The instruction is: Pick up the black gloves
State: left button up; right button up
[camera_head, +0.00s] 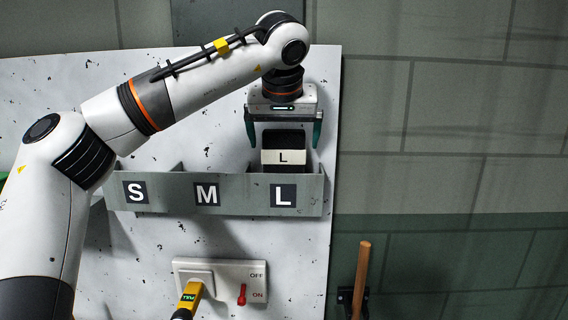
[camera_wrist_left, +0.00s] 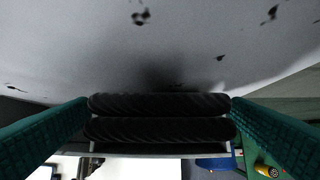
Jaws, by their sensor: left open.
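The black gloves (camera_head: 284,138) stand as a folded bundle with a white band marked L in the right compartment of a grey metal holder (camera_head: 236,196). In the left wrist view the black gloves (camera_wrist_left: 160,129) show as two dark ribbed rolls from above. My left gripper (camera_head: 284,140) is open, its green fingers on either side of the bundle's upper part. The lower part of the bundle is hidden by the holder's front. My right gripper is not in view.
The holder's compartments marked S and M look empty. Below it, a white switch panel (camera_head: 222,270) carries a yellow plug (camera_head: 188,300) and a red switch (camera_head: 242,294). A wooden handle (camera_head: 361,280) stands at the right.

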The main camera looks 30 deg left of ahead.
pick_arm(q)
jog(key=shift+w+a+f, duration=0.25)
jog(key=shift+w+f, duration=0.05)
jog(key=shift+f, duration=0.25)
jog(key=c, duration=1.3)
jog(key=shift+d, duration=0.1)
jog(key=shift+r, duration=0.1)
